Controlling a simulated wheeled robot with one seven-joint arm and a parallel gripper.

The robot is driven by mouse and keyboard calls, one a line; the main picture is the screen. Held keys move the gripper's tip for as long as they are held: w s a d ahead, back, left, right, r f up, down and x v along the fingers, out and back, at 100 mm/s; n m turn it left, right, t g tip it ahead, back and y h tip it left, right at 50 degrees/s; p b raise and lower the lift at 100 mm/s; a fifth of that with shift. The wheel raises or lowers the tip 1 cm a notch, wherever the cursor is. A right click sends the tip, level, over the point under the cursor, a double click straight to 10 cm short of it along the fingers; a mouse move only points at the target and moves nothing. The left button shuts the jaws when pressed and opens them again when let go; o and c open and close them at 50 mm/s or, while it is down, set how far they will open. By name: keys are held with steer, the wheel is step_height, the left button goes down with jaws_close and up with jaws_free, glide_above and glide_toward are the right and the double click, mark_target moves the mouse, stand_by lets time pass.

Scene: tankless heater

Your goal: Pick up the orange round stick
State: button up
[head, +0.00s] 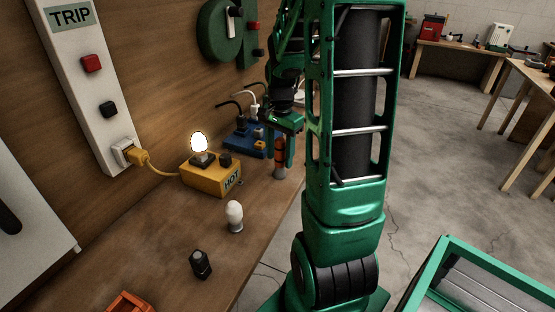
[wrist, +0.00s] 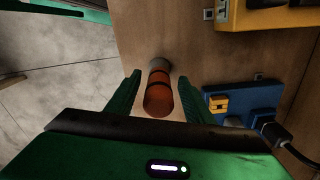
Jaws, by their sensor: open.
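The orange round stick (head: 279,152) stands upright near the edge of the wooden bench, with a grey base. In the wrist view the orange stick (wrist: 159,97) shows from above, with dark bands around it and its grey end farther off. My gripper (head: 284,140) is at the stick in the head view, and my arm hides part of that area. In the wrist view my gripper (wrist: 158,95) is open, with one green finger on each side of the stick. A gap shows between the stick and each finger.
A blue power block (head: 252,140) with plugs sits beside the stick. A yellow box marked HOT (head: 212,178) with a lit bulb is nearer on the bench (head: 180,235). A white bulb (head: 235,215) and a black part (head: 200,264) stand in front. Floor lies right of the bench.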

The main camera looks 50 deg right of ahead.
steer(key=shift+f, duration=0.25)
jaws_close()
steer(key=shift+r, duration=0.1)
